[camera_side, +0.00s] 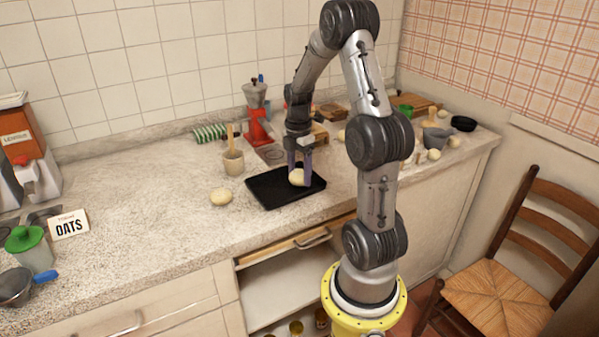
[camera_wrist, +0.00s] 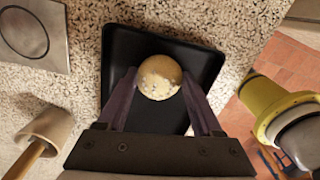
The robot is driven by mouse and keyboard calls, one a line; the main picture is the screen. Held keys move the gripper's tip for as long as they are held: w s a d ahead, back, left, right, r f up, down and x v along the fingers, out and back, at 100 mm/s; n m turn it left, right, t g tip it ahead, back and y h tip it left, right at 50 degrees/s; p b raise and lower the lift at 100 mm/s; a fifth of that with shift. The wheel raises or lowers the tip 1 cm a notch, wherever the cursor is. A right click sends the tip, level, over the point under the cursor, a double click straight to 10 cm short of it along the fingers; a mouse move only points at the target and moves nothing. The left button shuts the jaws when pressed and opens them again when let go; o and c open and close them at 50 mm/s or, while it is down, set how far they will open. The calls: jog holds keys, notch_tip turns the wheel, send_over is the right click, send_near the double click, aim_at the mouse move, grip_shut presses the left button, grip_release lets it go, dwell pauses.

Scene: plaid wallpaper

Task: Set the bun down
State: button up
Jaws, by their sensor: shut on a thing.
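A round pale bun (camera_side: 297,177) is between the fingers of my gripper (camera_side: 300,172), which is shut on it. The bun also shows in the wrist view (camera_wrist: 159,77), with a finger against each side. A black tray (camera_side: 268,190) lies on the counter, directly below the bun. In the wrist view the tray (camera_wrist: 118,50) spreads around the bun and fingers. The bun is very low over the tray's right part; I cannot tell whether it touches the tray. A second bun (camera_side: 221,197) lies on the counter left of the tray.
A mortar with a pestle (camera_side: 233,161) stands just behind the tray's left side. A red grinder (camera_side: 259,120) stands farther back. Bowls and several buns crowd the counter's right end. The counter left of the loose bun is clear up to the oats card (camera_side: 69,224).

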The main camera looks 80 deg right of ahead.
jog(key=shift+f, duration=0.15)
jog(key=o, duration=1.4)
jog(key=shift+c, duration=0.2)
